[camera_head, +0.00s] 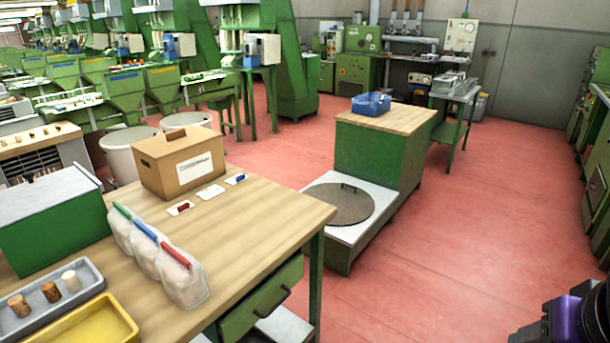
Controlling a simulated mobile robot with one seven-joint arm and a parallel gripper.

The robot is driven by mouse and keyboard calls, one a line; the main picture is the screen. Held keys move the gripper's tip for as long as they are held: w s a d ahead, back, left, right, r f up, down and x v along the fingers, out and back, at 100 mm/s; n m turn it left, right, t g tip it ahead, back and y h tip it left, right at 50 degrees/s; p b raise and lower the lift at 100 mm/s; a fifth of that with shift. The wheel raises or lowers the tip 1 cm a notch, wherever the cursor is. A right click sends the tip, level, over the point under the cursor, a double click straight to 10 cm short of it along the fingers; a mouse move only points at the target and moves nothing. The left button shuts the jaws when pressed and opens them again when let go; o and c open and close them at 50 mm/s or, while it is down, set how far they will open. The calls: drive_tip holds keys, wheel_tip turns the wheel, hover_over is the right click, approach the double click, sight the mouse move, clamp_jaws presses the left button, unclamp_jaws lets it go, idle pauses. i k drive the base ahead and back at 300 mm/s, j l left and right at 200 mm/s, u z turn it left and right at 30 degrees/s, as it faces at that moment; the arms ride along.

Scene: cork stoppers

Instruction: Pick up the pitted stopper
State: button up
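Three cork stoppers stand in a row in a grey tray (88,272) at the lower left, on the wooden workbench. The left stopper (19,306) and the middle stopper (51,292) are brown with darker specks. The right stopper (71,281) is paler and looks smoother. They are too small here to tell for certain which is the pitted one. A dark and purple part of my arm (572,320) shows at the bottom right corner, far from the tray. My gripper's fingers are not in view.
A yellow tray (125,318) lies beside the grey one. A green box (55,225), clipped clear bags (182,276) and a cardboard box (178,165) stand behind. Small cards (210,192) lie near the bench's far edge. Red floor (440,270) is open to the right.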

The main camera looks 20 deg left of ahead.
sight(18, 304)
drive_tip(key=u, duration=2.7)
